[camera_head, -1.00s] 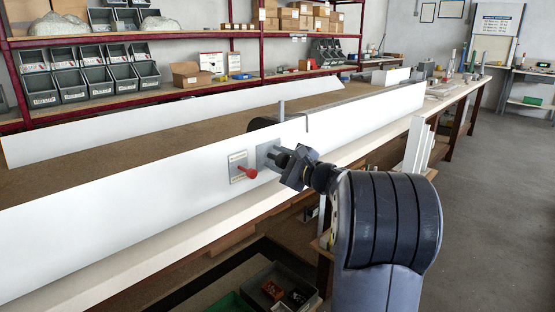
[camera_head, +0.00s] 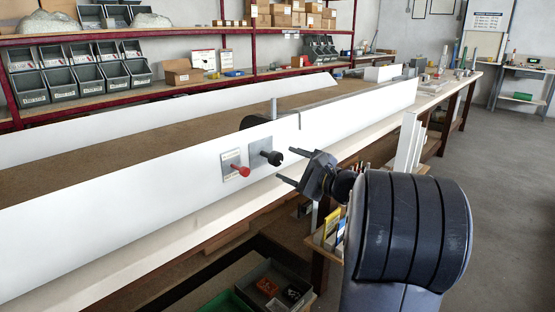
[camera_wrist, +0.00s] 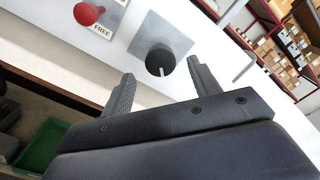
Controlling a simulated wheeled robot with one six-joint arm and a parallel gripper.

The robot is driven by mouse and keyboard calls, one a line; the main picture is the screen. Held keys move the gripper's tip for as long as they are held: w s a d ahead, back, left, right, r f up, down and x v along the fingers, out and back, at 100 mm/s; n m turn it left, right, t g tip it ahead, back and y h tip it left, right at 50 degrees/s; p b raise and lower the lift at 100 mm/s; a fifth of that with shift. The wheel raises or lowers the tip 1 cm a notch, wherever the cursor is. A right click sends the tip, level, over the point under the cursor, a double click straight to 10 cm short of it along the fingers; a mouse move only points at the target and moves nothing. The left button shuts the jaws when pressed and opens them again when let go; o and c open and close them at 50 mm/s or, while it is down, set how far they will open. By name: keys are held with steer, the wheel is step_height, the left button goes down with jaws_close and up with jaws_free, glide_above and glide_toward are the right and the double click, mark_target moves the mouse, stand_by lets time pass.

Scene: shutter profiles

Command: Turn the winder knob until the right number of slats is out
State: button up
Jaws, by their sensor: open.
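The black winder knob (camera_head: 272,157) sits on a grey square plate on the long white panel (camera_head: 120,195). In the wrist view the knob (camera_wrist: 160,60) has a white mark on its lower edge. My gripper (camera_head: 294,166) is open and empty, apart from the knob, to its right in the head view. In the wrist view the knob lies ahead of the gap between my fingers (camera_wrist: 160,80). A red-headed lever or pin (camera_head: 242,171) is left of the knob on a small plate. In the wrist view that plate (camera_wrist: 104,30) reads "FREE". No slats can be made out clearly.
The brown bench top (camera_head: 200,112) lies behind the panel. Shelves with grey bins (camera_head: 85,80) and boxes stand at the back. Below the bench are a dark crate (camera_head: 270,285) and a green crate (camera_wrist: 45,145). Floor at the right is clear.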

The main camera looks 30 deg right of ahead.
mark_target(271, 156)
steer(key=shift+v, duration=1.6)
steer(key=shift+w, duration=0.1)
steer(key=x, duration=1.1)
steer(key=shift+n+b, duration=0.3)
steer(key=shift+b, duration=0.15)
steer(key=shift+s+d, duration=0.1)
steer(key=shift+s, duration=0.1)
